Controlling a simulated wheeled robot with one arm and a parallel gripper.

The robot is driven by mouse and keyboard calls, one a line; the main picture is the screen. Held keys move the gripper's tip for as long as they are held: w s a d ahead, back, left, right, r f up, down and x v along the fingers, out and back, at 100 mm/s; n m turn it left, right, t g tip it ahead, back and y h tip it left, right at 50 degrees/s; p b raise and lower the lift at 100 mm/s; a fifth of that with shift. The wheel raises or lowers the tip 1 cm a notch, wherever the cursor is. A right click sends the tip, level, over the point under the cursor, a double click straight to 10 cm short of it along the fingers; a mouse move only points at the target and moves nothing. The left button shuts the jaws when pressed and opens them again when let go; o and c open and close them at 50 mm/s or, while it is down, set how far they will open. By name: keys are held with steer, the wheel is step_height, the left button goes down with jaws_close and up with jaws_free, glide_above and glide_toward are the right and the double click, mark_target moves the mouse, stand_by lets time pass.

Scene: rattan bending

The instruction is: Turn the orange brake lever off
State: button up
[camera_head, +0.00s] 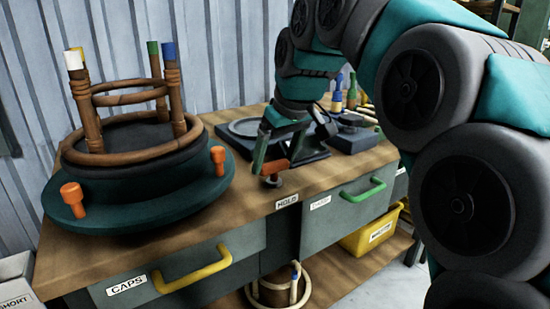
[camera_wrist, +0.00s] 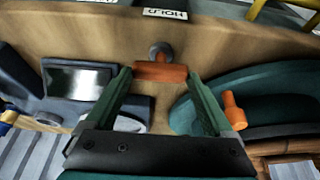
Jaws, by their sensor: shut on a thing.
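The orange brake lever (camera_head: 274,167) sits on a short grey post at the front edge of the wooden bench, close to a "HOLD" label (camera_head: 287,201). In the wrist view the lever (camera_wrist: 160,71) lies crosswise between the two green fingers. My gripper (camera_wrist: 159,76) is shut on it, with one fingertip at each end. In the head view my gripper (camera_head: 265,160) reaches down to the lever from above, and its fingers partly cover it.
A green turntable (camera_head: 135,208) with orange knobs and a rattan frame (camera_head: 130,98) stands at the left. A dark device with a round plate (camera_head: 250,128) is behind my gripper. Drawers with a yellow handle (camera_head: 192,272) and a green handle (camera_head: 364,190) are below.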

steer(key=o, duration=1.1)
steer(key=shift+v, duration=3.85)
